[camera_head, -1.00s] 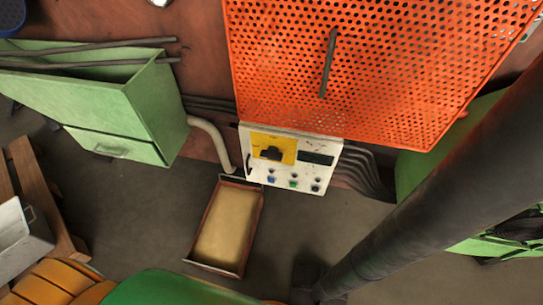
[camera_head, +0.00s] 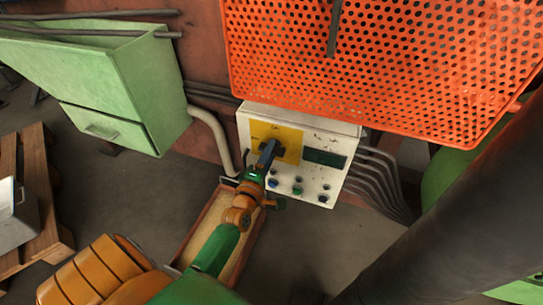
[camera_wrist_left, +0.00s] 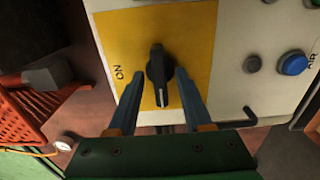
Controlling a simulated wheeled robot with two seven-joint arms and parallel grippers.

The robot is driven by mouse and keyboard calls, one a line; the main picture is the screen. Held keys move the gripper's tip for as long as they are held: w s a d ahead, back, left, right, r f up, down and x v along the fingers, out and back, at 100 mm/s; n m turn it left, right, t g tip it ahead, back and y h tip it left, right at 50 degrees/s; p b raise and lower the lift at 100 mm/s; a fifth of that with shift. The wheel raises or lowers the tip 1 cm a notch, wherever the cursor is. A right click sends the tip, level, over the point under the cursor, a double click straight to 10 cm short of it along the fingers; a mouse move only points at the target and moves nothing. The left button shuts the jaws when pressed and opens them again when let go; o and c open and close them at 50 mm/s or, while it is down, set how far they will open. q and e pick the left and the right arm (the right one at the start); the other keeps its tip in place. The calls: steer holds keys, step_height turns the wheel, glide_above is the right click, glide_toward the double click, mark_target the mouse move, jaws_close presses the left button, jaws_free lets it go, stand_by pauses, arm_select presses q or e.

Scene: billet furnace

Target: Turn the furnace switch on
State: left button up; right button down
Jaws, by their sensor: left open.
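The furnace switch is a black knob (camera_wrist_left: 159,72) on a yellow plate (camera_wrist_left: 198,35) of the white control box. In the head view the yellow plate (camera_head: 289,135) shows, but my gripper largely covers the knob. My left gripper (camera_head: 266,155) reaches the plate from below. Its blue fingers (camera_wrist_left: 159,82) are open, one on each side of the knob, with gaps visible; I cannot tell how deep they reach around it. My right gripper is not in view.
The control box (camera_head: 320,187) carries several small buttons, including a blue one (camera_wrist_left: 292,64). An orange perforated guard (camera_head: 400,70) overhangs it. A sand-coloured tray (camera_head: 207,215) lies below, a green cabinet (camera_head: 110,90) stands left, and cables (camera_head: 380,185) run right of the box.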

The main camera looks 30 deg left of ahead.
arm_select(q)
jaws_close()
steer(key=shift+m, duration=0.3)
steer(key=shift+m+p, duration=2.05)
steer(key=shift+m, duration=6.65)
